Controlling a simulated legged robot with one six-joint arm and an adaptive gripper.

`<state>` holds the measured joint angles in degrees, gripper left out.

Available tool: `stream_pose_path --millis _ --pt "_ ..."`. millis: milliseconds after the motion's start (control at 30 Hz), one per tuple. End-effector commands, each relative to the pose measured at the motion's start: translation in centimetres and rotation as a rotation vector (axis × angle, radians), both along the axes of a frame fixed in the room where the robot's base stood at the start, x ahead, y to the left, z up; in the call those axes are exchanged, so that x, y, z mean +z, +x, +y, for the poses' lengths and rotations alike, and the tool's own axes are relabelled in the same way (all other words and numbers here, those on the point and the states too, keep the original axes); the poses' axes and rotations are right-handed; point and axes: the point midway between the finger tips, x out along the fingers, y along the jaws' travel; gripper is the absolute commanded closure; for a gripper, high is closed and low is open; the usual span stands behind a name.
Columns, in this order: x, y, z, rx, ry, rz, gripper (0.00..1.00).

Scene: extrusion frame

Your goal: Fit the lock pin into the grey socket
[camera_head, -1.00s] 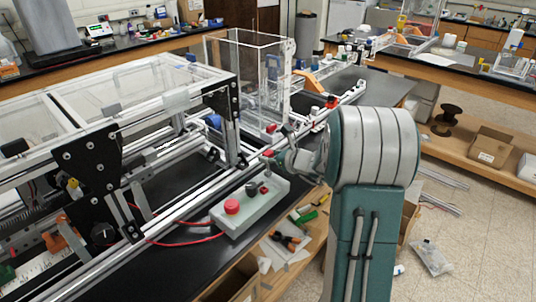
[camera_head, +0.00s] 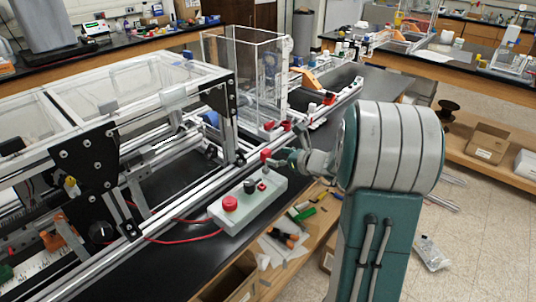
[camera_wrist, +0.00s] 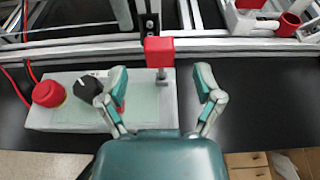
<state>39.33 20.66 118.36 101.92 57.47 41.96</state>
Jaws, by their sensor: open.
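A red block (camera_wrist: 159,52) with a metal shaft below it, which looks like the lock pin, stands at the aluminium rail in the wrist view. It also shows in the head view as a small red block (camera_head: 266,155). My gripper (camera_wrist: 162,74) is open, with one finger on each side of the shaft and slightly nearer the camera. I cannot tell whether either finger touches it. In the head view my gripper (camera_head: 284,158) is beside the red block. I cannot clearly make out the grey socket; a light grey bracket (camera_wrist: 240,24) with red parts sits at the upper right.
A control box (camera_head: 245,207) with a red button (camera_head: 230,203) and black knob sits just left of my gripper. The extrusion frame (camera_head: 110,140) fills the left. A clear acrylic box (camera_head: 245,75) stands behind. Black bench top is free at right in the wrist view.

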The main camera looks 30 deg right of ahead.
Motion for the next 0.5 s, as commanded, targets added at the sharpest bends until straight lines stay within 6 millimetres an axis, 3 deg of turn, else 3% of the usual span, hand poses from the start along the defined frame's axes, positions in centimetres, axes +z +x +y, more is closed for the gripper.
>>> stream_pose_path --millis 233,500 --pt "1.4 -4.5 -1.8 -0.003 -0.001 0.0 0.16" --pt "1.9 -6.3 -2.4 0.0 0.0 0.001 0.16"
